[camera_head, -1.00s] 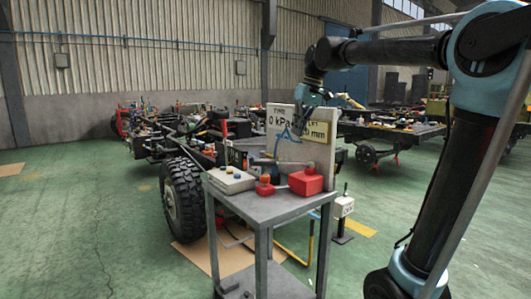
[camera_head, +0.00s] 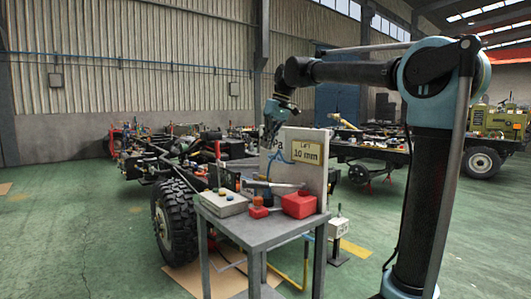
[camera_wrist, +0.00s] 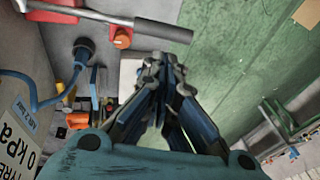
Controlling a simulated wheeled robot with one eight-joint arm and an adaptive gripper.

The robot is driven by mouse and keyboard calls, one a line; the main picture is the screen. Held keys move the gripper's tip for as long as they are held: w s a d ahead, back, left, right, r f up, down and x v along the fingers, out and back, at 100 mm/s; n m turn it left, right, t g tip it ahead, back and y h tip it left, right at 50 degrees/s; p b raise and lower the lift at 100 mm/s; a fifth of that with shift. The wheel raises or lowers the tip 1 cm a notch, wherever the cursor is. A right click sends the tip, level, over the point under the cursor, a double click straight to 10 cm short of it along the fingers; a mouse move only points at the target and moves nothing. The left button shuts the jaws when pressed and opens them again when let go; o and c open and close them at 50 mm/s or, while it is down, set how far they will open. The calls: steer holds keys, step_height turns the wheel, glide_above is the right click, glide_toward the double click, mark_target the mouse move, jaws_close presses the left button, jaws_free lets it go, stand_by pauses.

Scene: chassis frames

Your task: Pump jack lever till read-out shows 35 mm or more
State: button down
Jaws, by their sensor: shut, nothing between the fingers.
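The jack is a red block (camera_head: 299,205) on a grey cart. Its lever (camera_head: 285,187), a pale bar with a dark grip end, lies nearly level above it and runs left. In the wrist view the lever (camera_wrist: 163,31) crosses the top, beyond my fingertips and apart from them in the picture. My gripper (camera_head: 270,134) points down above the cart, at the left edge of the read-out board (camera_head: 313,174). In the wrist view its fingers (camera_wrist: 163,66) come together, with nothing held. The LIFT read-out (camera_head: 306,152) shows 10 mm. My gripper partly hides the kPa read-out in the head view.
The cart (camera_head: 262,232) also holds a pale control box (camera_head: 222,203) and a small red unit with an orange knob (camera_head: 258,206). A blue hose hangs by the board. A chassis wheel (camera_head: 174,222) stands close at the left. Green floor is free further left.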

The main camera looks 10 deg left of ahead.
steer(key=x, duration=1.2)
steer(key=shift+f, duration=0.1)
